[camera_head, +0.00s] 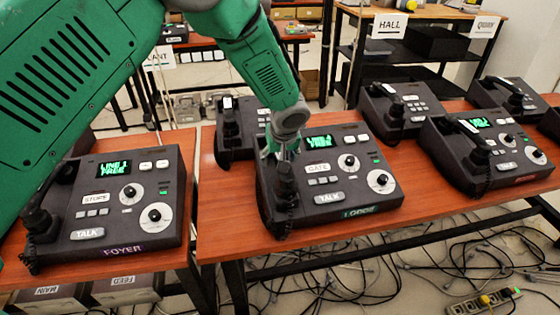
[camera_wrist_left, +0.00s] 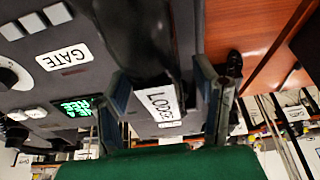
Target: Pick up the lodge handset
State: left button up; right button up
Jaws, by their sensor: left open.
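The lodge phone (camera_head: 330,200) is a dark desk unit on the wooden table in the middle of the head view, with a green screen, white dials and a LODGE label on its front edge. Its black handset (camera_head: 285,190) lies along the unit's left side. My left gripper (camera_head: 284,150) is over the far part of the handset, pointing down. Contact cannot be told. My right gripper is not in view.
The foyer phone (camera_head: 120,205) stands on a separate table at left. Other phones stand close behind (camera_head: 238,130) and to the right (camera_head: 480,150) of the lodge phone. Cables and a power strip (camera_head: 485,302) lie on the floor. Shelves with a HALL sign (camera_head: 390,26) are behind.

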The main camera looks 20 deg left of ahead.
pick_arm(q)
jog(key=shift+a, duration=0.1)
grip_shut()
jog(key=shift+d+r, duration=0.15)
jog(key=shift+d, duration=0.05)
jog(key=shift+r+p, duration=0.25)
jog(key=shift+p, duration=0.05)
notch_tip(320, 180, up, 10)
jog(key=shift+f, duration=0.1)
